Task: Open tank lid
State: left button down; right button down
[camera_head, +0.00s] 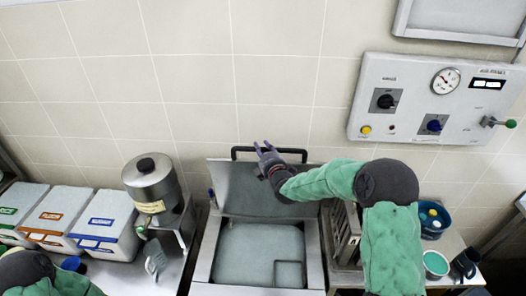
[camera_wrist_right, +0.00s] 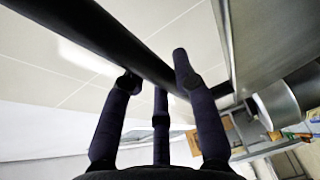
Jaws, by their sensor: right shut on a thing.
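The tank (camera_head: 202,262) stands at the bottom middle of the head view, with its square opening and pale grey inside visible. Its grey metal lid (camera_head: 235,190) is raised at the wall side, tilted up and clear of the opening. A black bar handle (camera_head: 240,151) runs along the lid's upper edge. My right gripper (camera_head: 266,152) is at this handle, shut on it. In the right wrist view the dark bar (camera_wrist_right: 105,35) crosses by the fingers of my right gripper (camera_wrist_right: 157,75). My left gripper is out of view; only part of my left arm shows at the lower left.
A steel pot (camera_head: 152,182) stands left of the tank, beside several white bins with coloured labels (camera_head: 105,222). A control panel (camera_head: 425,102) with a gauge hangs on the wall at right. A blue container (camera_head: 434,222) and a cup of green contents (camera_head: 436,264) stand on the right counter.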

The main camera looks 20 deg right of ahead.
jog(key=s+a+f+t+b, duration=0.1)
jog(key=s+a+f+b, duration=0.1)
jog(key=s+b, duration=0.5)
jog(key=shift+a+n+t, duration=0.3)
jog(key=shift+a+n, duration=0.1)
jog(key=shift+a, duration=0.35)
jog(key=c, duration=0.9)
grip_release()
jog(key=shift+r, duration=0.1)
jog(key=shift+c, duration=0.2)
jog(key=s, duration=1.2)
jog(key=shift+a+f, duration=0.25)
jog(key=shift+f, duration=0.2)
